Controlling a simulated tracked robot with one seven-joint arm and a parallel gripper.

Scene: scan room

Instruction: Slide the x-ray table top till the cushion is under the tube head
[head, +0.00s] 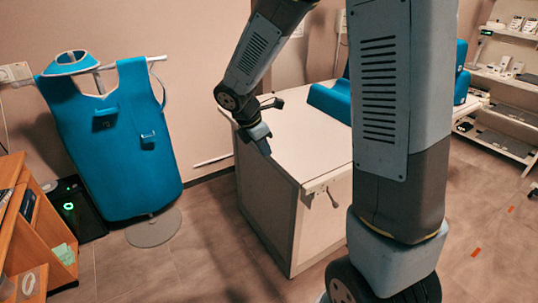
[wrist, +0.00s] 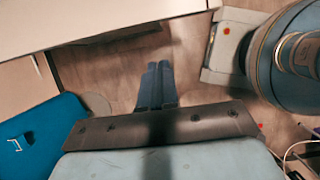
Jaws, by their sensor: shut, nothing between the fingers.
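The x-ray table has a pale flat top (head: 300,140) on a white box-like base. Its edge also shows across the top of the wrist view (wrist: 100,25). A blue cushion (head: 328,101) lies towards the far end of the top, partly hidden by my arm. A small dark handle (head: 332,197) sits on the near end below the top's edge. My gripper (head: 265,148) is shut and empty by the left long edge of the table; I cannot tell if it touches. Its fingers (wrist: 155,86) point at the floor beside the table in the wrist view. I cannot make out the tube head.
A blue apron (head: 125,140) hangs on a stand with a round base (head: 154,228) at the left. Shelves (head: 510,90) stand at the right. The floor between apron and table is clear.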

